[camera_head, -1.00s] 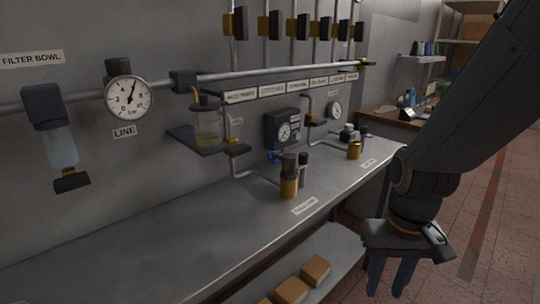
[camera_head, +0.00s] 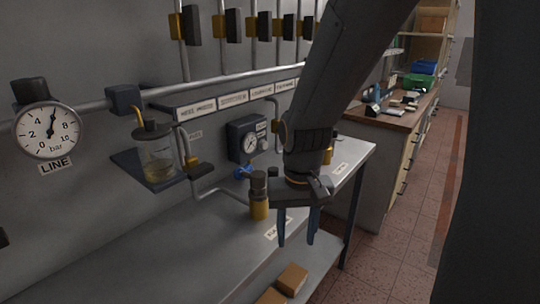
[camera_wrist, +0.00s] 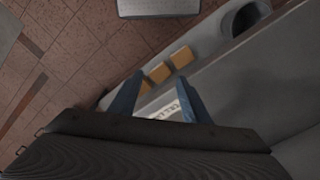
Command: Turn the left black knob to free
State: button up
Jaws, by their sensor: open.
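A black knob (camera_head: 258,181) tops a brass-coloured fitting (camera_head: 259,207) on the grey bench, left of my gripper in the head view. A smaller dark part (camera_head: 272,173) shows just behind it. Another brass fitting (camera_head: 328,155) farther along the bench is mostly hidden by my arm. My gripper (camera_head: 296,241) points down with its two blue fingers apart and empty, in front of the bench's front edge and clear of the knob. In the wrist view my gripper (camera_wrist: 159,82) is open above a white label (camera_wrist: 165,110); no knob shows there. The knob's setting is too small to read.
A pressure gauge (camera_head: 48,132), a glass jar (camera_head: 157,160) on a bracket and a boxed gauge (camera_head: 247,138) line the wall behind the bench (camera_head: 150,250). Cardboard boxes (camera_head: 291,278) lie on the lower shelf. Floor (camera_head: 385,255) is open to the right.

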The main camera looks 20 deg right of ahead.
jog(key=w+r+m+p, duration=0.4)
jog(key=w+r+p, duration=0.2)
jog(key=w+r, duration=0.35)
notch_tip(320, 180, up, 5)
jog(key=m+p, duration=0.2)
jog(key=m, duration=0.4)
send_over(273, 169)
jog(key=shift+s+f, duration=0.1)
jog(key=shift+s, duration=0.05)
jog(key=shift+w+m, duration=0.25)
jog(key=shift+m, duration=0.05)
jog(key=shift+f, duration=0.35)
jog(key=shift+f+p, duration=1.05)
jog(key=shift+f, duration=2.4)
jog(key=c, duration=1)
